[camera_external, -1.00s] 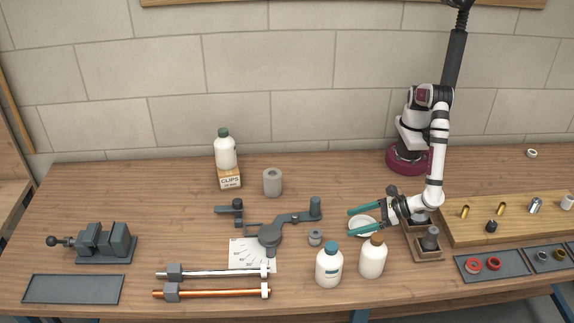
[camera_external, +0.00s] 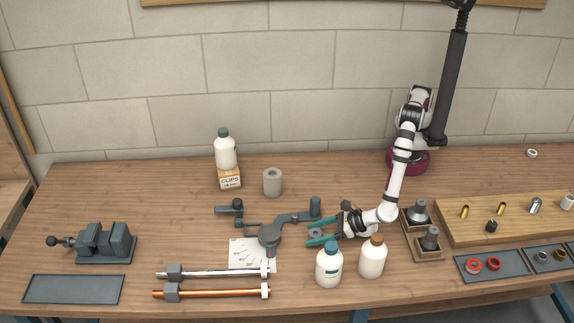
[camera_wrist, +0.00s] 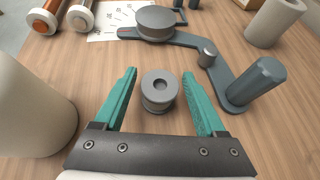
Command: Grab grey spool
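The small grey spool (camera_wrist: 159,92) stands upright on the table, with a round hole in its top. My gripper (camera_wrist: 162,84) is open, with one teal finger on each side of the spool. In the wrist view gaps show between the spool and both fingers. In the external view the spool (camera_external: 316,233) sits between the teal fingers of my gripper (camera_external: 312,233), low near the table and partly hidden by them.
The grey pipe bender (camera_external: 270,236) is just left of the fingertips. A teal-capped white bottle (camera_external: 329,265) and a brown-capped bottle (camera_external: 372,257) stand close in front. A larger grey cylinder (camera_external: 272,182) stands behind. Wooden trays with dark fittings (camera_external: 430,255) are to the right.

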